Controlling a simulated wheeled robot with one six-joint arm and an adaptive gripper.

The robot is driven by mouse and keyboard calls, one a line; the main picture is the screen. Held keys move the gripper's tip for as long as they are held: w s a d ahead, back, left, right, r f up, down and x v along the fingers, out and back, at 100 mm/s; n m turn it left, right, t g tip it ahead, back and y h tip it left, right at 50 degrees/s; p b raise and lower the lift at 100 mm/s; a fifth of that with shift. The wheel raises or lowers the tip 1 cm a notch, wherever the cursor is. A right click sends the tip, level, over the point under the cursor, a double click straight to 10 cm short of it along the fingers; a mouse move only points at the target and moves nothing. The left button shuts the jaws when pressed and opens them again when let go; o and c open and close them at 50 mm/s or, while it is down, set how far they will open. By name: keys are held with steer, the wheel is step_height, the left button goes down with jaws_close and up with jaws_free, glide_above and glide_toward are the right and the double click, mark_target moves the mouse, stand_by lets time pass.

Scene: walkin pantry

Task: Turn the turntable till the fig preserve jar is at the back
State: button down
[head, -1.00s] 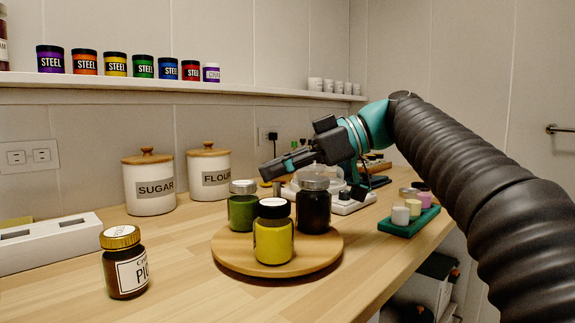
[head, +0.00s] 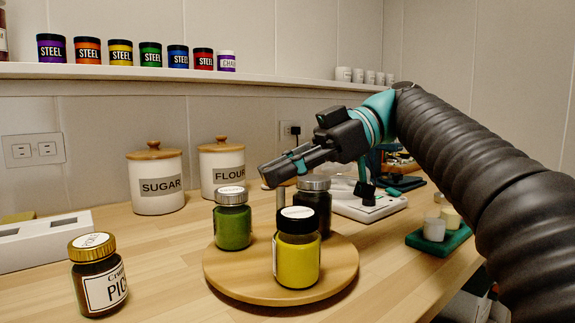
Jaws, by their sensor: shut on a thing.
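The round wooden turntable (head: 240,288) lies on the counter and bears three jars. A yellow jar with a black lid (head: 297,262) stands at its front, right of centre. A green jar with a grey lid (head: 232,228) stands at the left. A dark jar with a grey lid (head: 315,200) stands at the back right, partly behind the yellow one. No fig label is readable, so I cannot tell which jar is the fig preserve. A thin upright post (head: 281,198) rises between the jars. My gripper (head: 277,172) is shut at the post's top, above the jars.
A pickle jar (head: 98,280) stands on the counter at the left, apart from the turntable. Sugar (head: 156,185) and flour (head: 222,170) canisters stand behind. A green tray (head: 440,238) with small cups is at the right. A shelf (head: 150,70) runs above.

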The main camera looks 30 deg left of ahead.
steer(key=shift+n+h, duration=0.3)
steer(key=shift+h, duration=0.1)
stand_by(0.3)
steer(key=c, duration=1.1)
jaws_free()
steer(key=shift+w+d, duration=0.1)
